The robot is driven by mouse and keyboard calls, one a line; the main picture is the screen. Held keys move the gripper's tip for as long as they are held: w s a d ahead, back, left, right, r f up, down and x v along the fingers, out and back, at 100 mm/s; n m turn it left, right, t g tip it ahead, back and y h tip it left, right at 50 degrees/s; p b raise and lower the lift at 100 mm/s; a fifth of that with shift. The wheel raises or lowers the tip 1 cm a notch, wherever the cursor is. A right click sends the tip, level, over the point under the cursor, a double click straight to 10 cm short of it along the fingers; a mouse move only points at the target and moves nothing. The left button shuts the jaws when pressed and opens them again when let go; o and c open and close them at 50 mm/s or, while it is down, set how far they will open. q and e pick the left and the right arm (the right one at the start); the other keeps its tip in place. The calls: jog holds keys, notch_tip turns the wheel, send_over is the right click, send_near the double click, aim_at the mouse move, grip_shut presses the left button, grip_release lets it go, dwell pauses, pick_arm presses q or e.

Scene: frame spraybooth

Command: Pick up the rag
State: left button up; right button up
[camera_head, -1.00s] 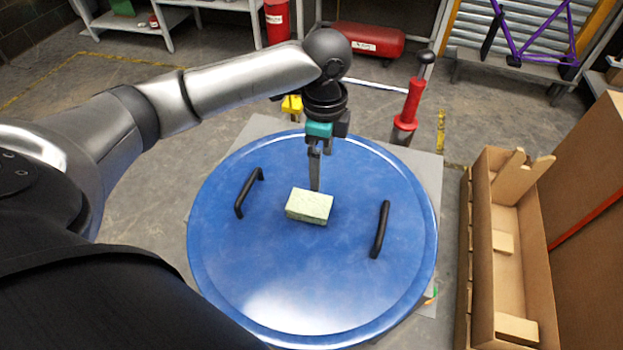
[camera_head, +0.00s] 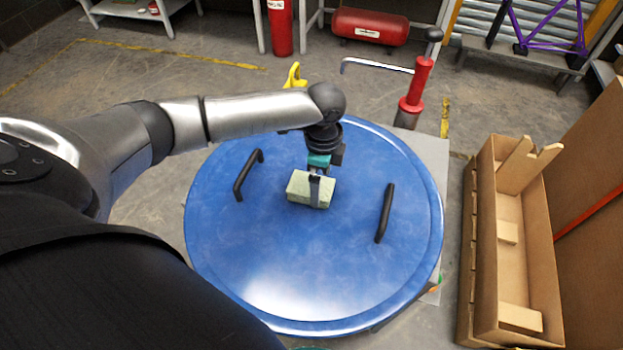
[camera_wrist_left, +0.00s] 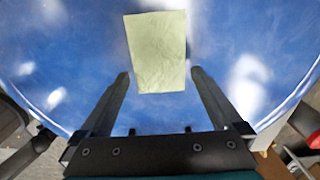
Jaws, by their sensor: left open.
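The rag (camera_head: 300,188) is a pale green, folded block lying on a round blue lid (camera_head: 290,270) with two black handles. In the left wrist view the rag (camera_wrist_left: 157,50) lies ahead of and between the fingertips. My left gripper (camera_head: 316,200) points down over the rag, and one finger hides part of it. In the left wrist view my left gripper (camera_wrist_left: 159,75) is open with its two fingers apart, and no contact with the rag can be made out. My right gripper is not in view.
The black handles (camera_head: 248,175) and (camera_head: 385,213) stand up on either side of the rag. A cardboard box (camera_head: 487,250) stands to the right. A red pump (camera_head: 416,90) is behind the lid. The front of the lid is clear.

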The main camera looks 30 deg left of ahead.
pick_arm(q)
jog(key=shift+f, duration=0.85)
jog(key=shift+c, duration=0.2)
jog(key=c, duration=1.1)
jog(key=shift+r, duration=0.2)
